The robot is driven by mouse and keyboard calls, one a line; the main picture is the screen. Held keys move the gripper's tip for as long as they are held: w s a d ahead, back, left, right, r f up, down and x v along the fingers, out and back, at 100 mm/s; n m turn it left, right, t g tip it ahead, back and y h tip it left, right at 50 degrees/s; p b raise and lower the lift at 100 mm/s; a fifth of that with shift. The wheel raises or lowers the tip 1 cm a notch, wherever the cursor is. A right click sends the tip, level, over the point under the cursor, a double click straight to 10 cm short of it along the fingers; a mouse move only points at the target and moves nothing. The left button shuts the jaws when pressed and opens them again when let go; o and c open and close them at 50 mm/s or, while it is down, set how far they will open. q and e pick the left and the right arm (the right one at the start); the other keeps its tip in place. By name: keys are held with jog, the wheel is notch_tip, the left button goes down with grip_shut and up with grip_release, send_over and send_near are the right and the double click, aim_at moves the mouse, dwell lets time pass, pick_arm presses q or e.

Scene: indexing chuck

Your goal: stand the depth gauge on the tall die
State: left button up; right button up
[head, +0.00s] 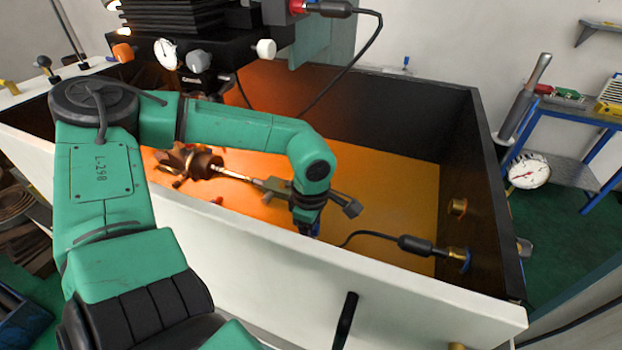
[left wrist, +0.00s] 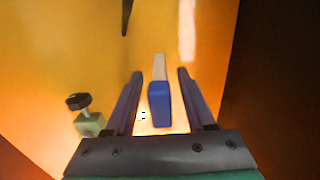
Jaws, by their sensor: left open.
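My left gripper (head: 306,222) reaches down inside the box in the head view. In the left wrist view my left gripper (left wrist: 160,73) is open, one finger on each side of a blue object with a pale narrow tip (left wrist: 160,104). A gap shows on both sides of it. I cannot tell whether this is the depth gauge. In the head view the box's front wall hides most of the area under the gripper. I cannot make out the tall die in either view. My right gripper is not in view.
The box's white front wall (head: 400,275) stands close to my arm. A brown chuck-like part with a shaft (head: 200,165) lies behind the gripper. A black cable plug (head: 415,246) is to the right. A small block with a black knob (left wrist: 88,124) is left of the fingers.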

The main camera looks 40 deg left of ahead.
pick_arm(q)
notch_tip(320, 180, up, 11)
jog(key=shift+f+b, duration=0.2)
jog(key=shift+b, duration=0.95)
jog(key=shift+r, duration=0.5)
